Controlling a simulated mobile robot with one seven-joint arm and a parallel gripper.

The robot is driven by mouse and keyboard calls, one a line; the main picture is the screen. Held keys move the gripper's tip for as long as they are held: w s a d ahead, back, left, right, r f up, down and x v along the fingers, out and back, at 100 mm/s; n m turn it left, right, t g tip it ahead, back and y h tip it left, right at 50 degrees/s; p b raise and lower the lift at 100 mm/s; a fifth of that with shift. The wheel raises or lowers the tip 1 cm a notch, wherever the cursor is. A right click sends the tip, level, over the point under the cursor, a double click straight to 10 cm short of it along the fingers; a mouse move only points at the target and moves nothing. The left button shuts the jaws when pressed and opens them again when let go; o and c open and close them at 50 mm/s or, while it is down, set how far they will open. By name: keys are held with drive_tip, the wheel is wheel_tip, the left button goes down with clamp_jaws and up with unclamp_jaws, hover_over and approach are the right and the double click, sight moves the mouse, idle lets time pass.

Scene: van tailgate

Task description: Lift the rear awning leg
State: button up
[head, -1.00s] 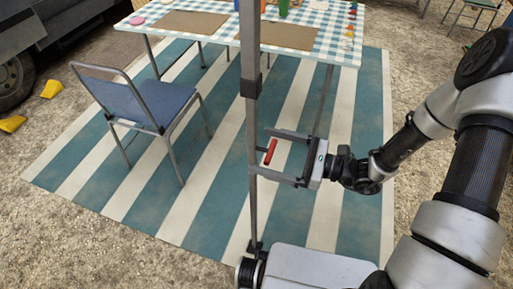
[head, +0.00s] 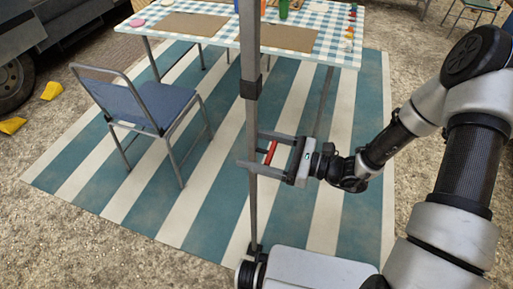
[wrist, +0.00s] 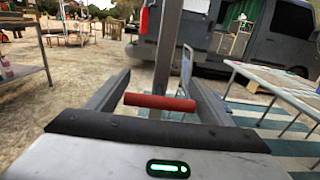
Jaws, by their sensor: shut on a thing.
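The rear awning leg (head: 251,120) is a grey upright pole with a dark collar partway up. It stands on the mat side nearest me and its foot is partly hidden by my base. A red handle (head: 270,153) sits at the leg. My gripper (head: 249,149) reaches in from the right, with one finger on each side of the leg. In the wrist view the red handle (wrist: 160,102) lies crosswise and spans the gap between the fingers, with the leg (wrist: 168,45) rising behind it. My gripper is shut on the red handle. The exact contact is hard to see.
A table (head: 334,51) with a checked cloth and small items stands behind the leg. A blue folding chair (head: 165,106) is at left on the striped mat (head: 205,205). A vehicle wheel (head: 12,80) and yellow chocks (head: 51,91) are at far left.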

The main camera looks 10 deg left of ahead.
wheel_tip(320, 180, up, 13)
drive_tip(key=p, duration=1)
drive_tip(key=shift+f, duration=0.2)
drive_tip(key=o, duration=1.5)
drive_tip(key=shift+r, duration=0.1)
drive_tip(key=s+d, duration=0.1)
drive_tip(key=d, duration=1.6)
drive_tip(key=shift+s+d, duration=0.2)
